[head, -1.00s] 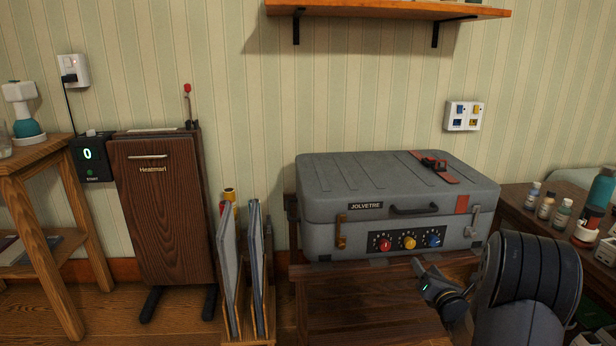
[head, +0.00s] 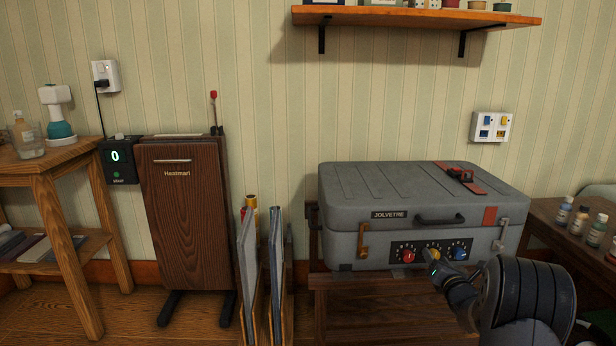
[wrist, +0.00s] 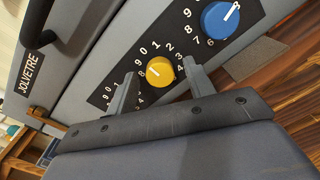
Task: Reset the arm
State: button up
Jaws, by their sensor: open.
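My arm reaches up from the bottom right of the head view. My gripper (head: 432,258) is in front of the grey suitcase (head: 350,205), close to its dial panel. In the wrist view my gripper (wrist: 155,82) is open, its two fingers apart with the yellow dial (wrist: 160,71) showing between them. I cannot tell whether the fingers touch the dial. The blue dial (wrist: 220,19) is beyond the right finger. In the head view the red dial (head: 408,256) shows left of my gripper, and the suitcase lid is closed.
The suitcase stands on a wooden bench (head: 345,300). Upright panels in a rack (head: 276,270) stand left of it, beside a dark wooden trouser press (head: 186,220). A side table with small bottles (head: 562,212) is at the right. A shelf (head: 400,17) hangs above.

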jog(key=shift+s, duration=0.1)
jog(key=s+p, duration=0.3)
jog(key=s, duration=0.7)
jog(key=w+m+b, duration=0.1)
jog(key=w+m, duration=0.1)
jog(key=w, duration=0.3)
jog(key=w+m+b, duration=0.2)
jog(key=w+m, duration=0.1)
jog(key=w, duration=0.2)
jog(key=shift+w, duration=0.1)
jog(key=m, duration=1.2)
jog(key=shift+r+y+p, duration=0.1)
jog(key=shift+y+p, duration=0.2)
jog(key=m+p, duration=0.2)
jog(key=m, duration=0.1)
jog(key=shift+r, duration=0.1)
jog(key=shift+m+p, duration=0.7)
jog(key=shift+f, duration=0.2)
